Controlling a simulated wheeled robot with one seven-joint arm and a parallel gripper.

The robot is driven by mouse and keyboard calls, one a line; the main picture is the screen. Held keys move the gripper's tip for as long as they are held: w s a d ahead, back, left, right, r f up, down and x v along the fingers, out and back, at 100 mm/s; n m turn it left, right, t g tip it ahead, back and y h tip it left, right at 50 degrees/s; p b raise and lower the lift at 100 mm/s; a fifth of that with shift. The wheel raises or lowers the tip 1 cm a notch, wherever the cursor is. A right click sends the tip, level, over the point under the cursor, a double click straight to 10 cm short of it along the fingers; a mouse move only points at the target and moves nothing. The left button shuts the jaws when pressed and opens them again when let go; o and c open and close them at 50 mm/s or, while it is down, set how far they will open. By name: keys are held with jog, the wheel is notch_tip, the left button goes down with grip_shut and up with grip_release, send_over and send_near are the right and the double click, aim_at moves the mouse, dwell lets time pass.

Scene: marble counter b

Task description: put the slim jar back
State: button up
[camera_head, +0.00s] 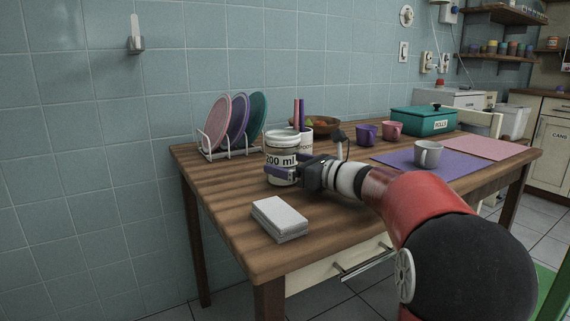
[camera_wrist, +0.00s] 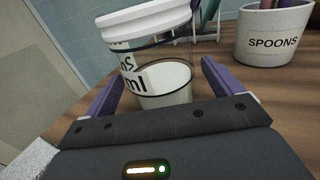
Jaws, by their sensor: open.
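A pale lidded jar marked "200 ml" (camera_head: 282,149) stands upright near the back left of the wooden table. It also shows in the wrist view (camera_wrist: 148,38), with a white lid, a dark band and a clear-looking lower part. I cannot tell whether that lower part is a separate cup, or whether this is the slim jar. My gripper (camera_head: 283,171) is low at the jar. Its purple fingers are open in the wrist view (camera_wrist: 163,74), one on each side of the jar's lower part. Contact with the jar cannot be made out.
A plate rack (camera_head: 232,153) stands left behind the jar. A "SPOONS" pot (camera_wrist: 273,38) is close on the right. A stack of white blocks or napkins (camera_head: 279,218) lies in front. Mugs, a purple mat (camera_head: 425,172) and a teal box (camera_head: 423,121) are farther right.

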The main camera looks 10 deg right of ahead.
jog(key=v, duration=1)
jog(key=shift+s+d, duration=0.2)
